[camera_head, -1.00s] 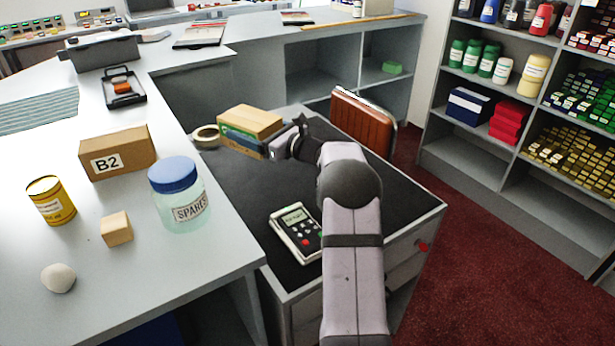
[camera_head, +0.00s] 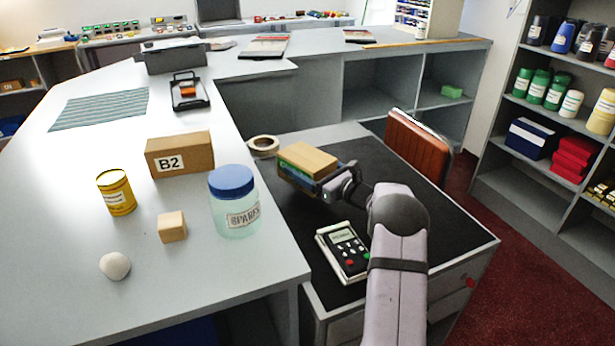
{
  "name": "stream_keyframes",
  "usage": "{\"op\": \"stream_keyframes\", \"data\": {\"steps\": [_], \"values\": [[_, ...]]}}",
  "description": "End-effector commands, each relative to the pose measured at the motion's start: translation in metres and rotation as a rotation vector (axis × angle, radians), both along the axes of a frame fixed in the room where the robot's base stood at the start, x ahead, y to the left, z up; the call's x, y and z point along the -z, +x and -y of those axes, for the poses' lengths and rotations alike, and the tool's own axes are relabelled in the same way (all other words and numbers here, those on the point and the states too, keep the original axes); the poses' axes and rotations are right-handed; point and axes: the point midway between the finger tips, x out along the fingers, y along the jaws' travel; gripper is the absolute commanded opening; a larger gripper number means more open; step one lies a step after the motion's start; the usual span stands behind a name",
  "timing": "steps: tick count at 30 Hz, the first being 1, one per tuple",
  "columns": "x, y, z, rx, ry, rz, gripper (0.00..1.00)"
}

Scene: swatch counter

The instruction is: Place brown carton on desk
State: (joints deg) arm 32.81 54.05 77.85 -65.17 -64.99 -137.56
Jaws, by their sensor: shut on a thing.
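A brown carton (camera_head: 180,155) labelled "B2" stands upright on the light grey counter (camera_head: 70,190), behind the clear jar. My gripper (camera_head: 333,184) is apart from it, to its right over the black-topped desk (camera_head: 390,205). My gripper is shut on a tan box (camera_head: 307,163) with a green and blue side, held at its near right end. The box is at the desk's far left part. I cannot tell whether its underside touches the desk. My wrist hides part of the box's right end.
A blue-lidded "SPARES" jar (camera_head: 234,203), yellow tin (camera_head: 117,192), wooden cube (camera_head: 172,227) and white stone (camera_head: 115,266) stand on the counter. A tape roll (camera_head: 263,146) and calculator-like device (camera_head: 343,252) flank the box. A brown chair (camera_head: 418,147) stands behind the desk.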

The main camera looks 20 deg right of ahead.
Motion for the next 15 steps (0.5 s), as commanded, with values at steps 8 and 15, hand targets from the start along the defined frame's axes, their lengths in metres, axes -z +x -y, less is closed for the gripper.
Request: {"op": "stream_keyframes", "data": {"steps": [8, 15], "values": [[0.024, 0.0, 0.0, 0.001, 0.003, 0.001, 0.41], [0.035, 0.0, 0.0, 0.0, 0.0, 0.004, 0.41]]}}
